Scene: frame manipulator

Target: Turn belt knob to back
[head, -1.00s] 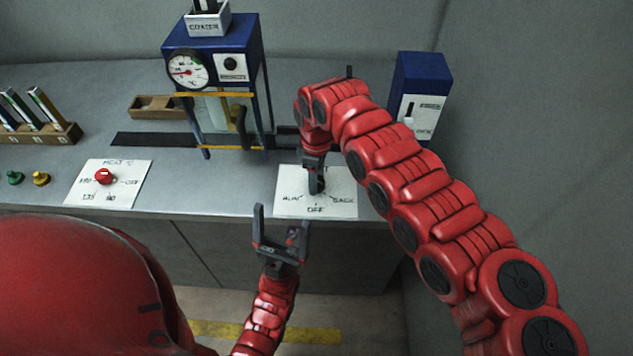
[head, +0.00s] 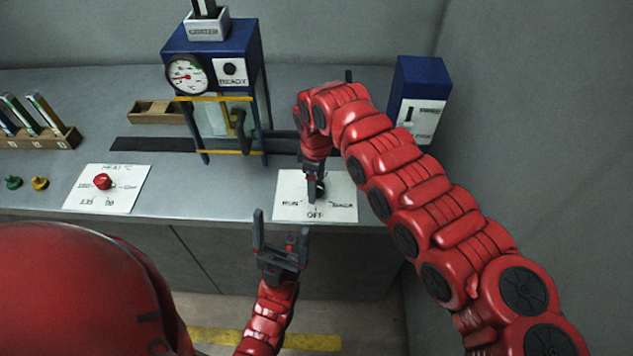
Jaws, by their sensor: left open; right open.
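The belt knob (head: 319,190) is dark and sits on a white card (head: 340,208). The card has handwritten labels, with OFF at the bottom and a label to each side; the right one is hard to read. My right gripper (head: 314,190) points down at the knob with its fingers around or beside it and hides much of it. I cannot tell whether they touch, or where the knob points. The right gripper is open. My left gripper (head: 283,230) is open and empty, fingers up, in front of the counter's front edge, below and left of the card.
A blue box (head: 422,80) with a slider stands at the right. A red heat knob (head: 103,182) on a card, coloured buttons and a wooden rack (head: 50,138) are at the left.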

